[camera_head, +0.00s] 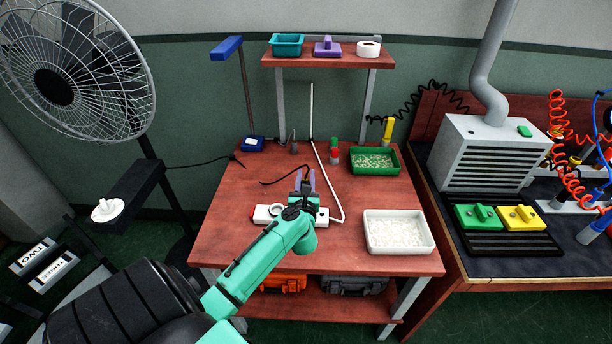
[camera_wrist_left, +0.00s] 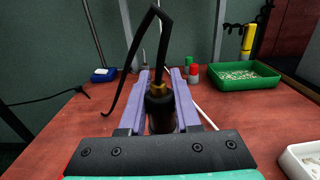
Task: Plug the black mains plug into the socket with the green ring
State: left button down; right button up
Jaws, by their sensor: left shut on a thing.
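The black mains plug (camera_wrist_left: 160,106) sits upright between the purple fingers of my left gripper (camera_wrist_left: 163,92), which is shut on it. It has a brass-coloured band, and its black cable (camera_wrist_left: 134,50) loops up and down to the left. In the head view my left gripper (camera_head: 305,182) is over the white power strip (camera_head: 264,215), which lies on the red-brown table. One socket with a pale greenish ring (camera_head: 277,209) shows just left of the gripper. The gripper hides the strip's middle and any other sockets there. The plug's lower end and its contact with the strip are hidden. My right gripper is not in view.
A white tray (camera_head: 398,247) stands at the right, and a green tray (camera_head: 398,159) at the back right. Small red and green bottles (camera_head: 334,151) stand behind the gripper. A white cord (camera_head: 327,178) runs from the strip to the back. The table's left side is mostly clear.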

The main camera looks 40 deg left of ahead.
pick_arm(q)
notch_tip(320, 180, down, 5)
jog(key=b, duration=0.4)
jog(key=shift+f, duration=0.2)
jog(key=shift+p, duration=0.45)
dwell(0.9)
jog(key=shift+f+b, duration=1.05)
jog(key=shift+f, duration=0.25)
jog(key=c, duration=0.5)
grip_release()
jog(key=shift+c, duration=0.2)
jog(key=shift+s, duration=0.1)
